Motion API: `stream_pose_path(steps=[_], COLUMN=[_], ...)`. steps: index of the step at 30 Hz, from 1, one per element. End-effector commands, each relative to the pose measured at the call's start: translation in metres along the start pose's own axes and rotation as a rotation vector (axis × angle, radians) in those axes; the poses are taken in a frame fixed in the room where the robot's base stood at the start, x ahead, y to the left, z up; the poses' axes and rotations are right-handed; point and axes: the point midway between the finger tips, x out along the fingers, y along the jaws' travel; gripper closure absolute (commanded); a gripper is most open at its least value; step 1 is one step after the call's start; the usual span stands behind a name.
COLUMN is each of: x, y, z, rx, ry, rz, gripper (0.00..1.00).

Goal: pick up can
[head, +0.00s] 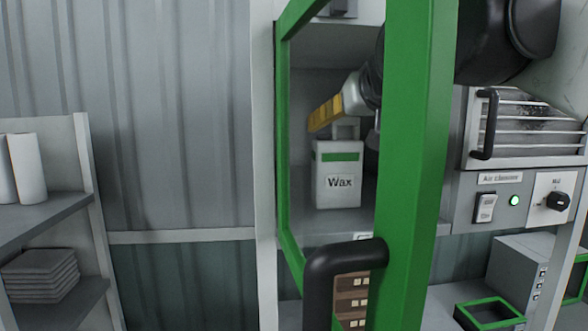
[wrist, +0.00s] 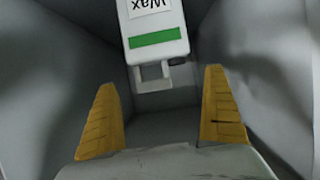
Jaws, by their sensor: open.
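The can is a white container labelled "Wax" with a green stripe and a handle on top. In the head view the can (head: 339,178) stands upright on a shelf inside a cabinet, seen through the green-framed door. My gripper (head: 322,116) reaches in from the upper right, its yellow fingers just above and beside the handle. In the wrist view the can (wrist: 155,40) is upside down at the top, its handle pointing towards the gap between the fingers. There my gripper (wrist: 165,110) is open and empty, with the handle just beyond the fingertips. The far finger is partly hidden in the head view.
The green door frame (head: 415,150) with a black handle (head: 340,262) stands in front of my arm. An air cleaner panel (head: 500,205) with a switch and knob is at right. A shelf (head: 45,215) with white rolls and stacked trays is at left.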

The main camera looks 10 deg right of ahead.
Motion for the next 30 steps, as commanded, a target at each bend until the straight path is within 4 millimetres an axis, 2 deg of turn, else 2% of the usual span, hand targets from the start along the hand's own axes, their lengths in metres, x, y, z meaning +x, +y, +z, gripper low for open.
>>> stream_pose_path(steps=[3,8,15,24,25,27,30], x=[0.015,0.029,0.065,0.072,0.071,0.071,0.071], y=[0.000,0.000,-0.002,-0.002,-0.002,-0.002,-0.002], z=[0.000,0.000,0.001,0.001,0.001,0.001,0.001], rx=[0.000,0.000,0.000,0.000,0.000,0.000,0.000], ry=[0.000,0.000,0.000,0.000,0.000,-0.001,-0.001], rz=[0.000,0.000,0.000,0.000,0.000,0.000,0.000], gripper=[0.00,0.00,0.00,0.00,0.06,0.28,0.53])
